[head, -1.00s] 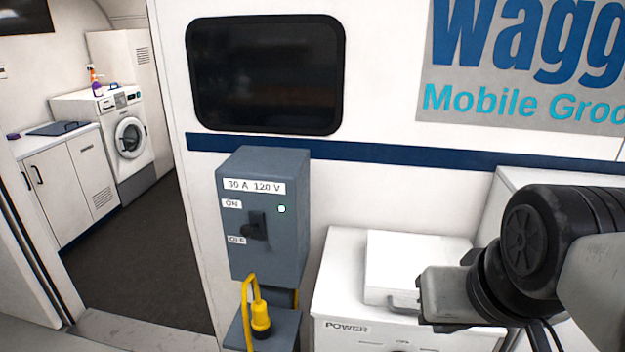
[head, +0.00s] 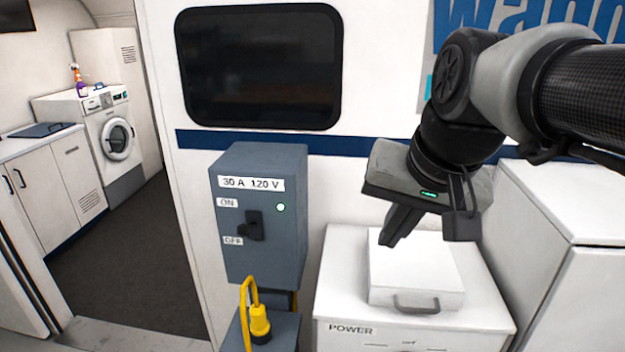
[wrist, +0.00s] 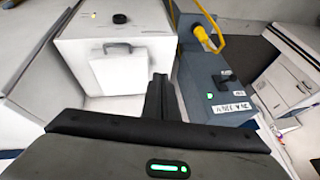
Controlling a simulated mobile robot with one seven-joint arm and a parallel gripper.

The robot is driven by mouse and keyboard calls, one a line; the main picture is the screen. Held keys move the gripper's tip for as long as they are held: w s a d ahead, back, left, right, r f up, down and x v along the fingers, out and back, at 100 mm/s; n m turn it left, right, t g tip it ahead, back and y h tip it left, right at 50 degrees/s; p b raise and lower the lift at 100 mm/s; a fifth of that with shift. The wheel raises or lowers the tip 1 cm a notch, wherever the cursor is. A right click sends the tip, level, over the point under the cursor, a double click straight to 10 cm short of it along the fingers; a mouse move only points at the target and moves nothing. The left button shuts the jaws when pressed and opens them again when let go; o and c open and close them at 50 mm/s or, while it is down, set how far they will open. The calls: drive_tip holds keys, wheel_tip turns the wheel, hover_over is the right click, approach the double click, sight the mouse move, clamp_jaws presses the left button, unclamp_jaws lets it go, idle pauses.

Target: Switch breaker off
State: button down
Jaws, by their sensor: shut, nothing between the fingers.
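The grey breaker box (head: 262,255) is on the van's outer wall, labelled 30 A 120 V, with ON above OFF. Its black switch lever (head: 252,226) sits between the two labels; I cannot tell its exact setting. A green light (head: 281,208) glows beside it. My gripper (head: 388,242) is shut and empty, to the right of the box and apart from it, above the white power unit and pointing down. In the wrist view the box (wrist: 238,92) appears upside down, to the right of the shut fingers (wrist: 158,80).
A yellow plug and cable (head: 260,322) hang below the box. The white power unit (head: 335,290) with a lidded top stands under my gripper. A white cabinet (head: 585,220) is at the right. The open doorway (head: 130,250) is at the left.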

drive_tip(key=w+a+r+m+y+b, duration=0.1)
drive_tip(key=w+a+b, duration=0.1)
drive_tip(key=w+a, duration=0.5)
drive_tip(key=w+a+r+m+g+y+b, duration=0.1)
drive_tip(key=w+a+m+y+b, duration=0.1)
drive_tip(key=w+a, duration=0.6)
drive_tip(key=shift+a+r+m+g+y, duration=0.25)
drive_tip(key=shift+a+m+g+y, duration=0.05)
drive_tip(key=shift+a, duration=0.75)
drive_tip(key=shift+w, duration=0.1)
hover_over(249, 227)
drive_tip(key=w+d, duration=0.2)
drive_tip(key=d, duration=0.2)
wheel_tip(249, 227, down, 8)
drive_tip(key=s+a+f, duration=0.1)
drive_tip(key=s+a+f+b, duration=0.1)
drive_tip(key=f, duration=0.1)
drive_tip(key=shift+a+f, duration=0.1)
drive_tip(key=shift+a, duration=0.15)
drive_tip(key=shift+f+b, duration=0.15)
drive_tip(key=shift+b, duration=0.3)
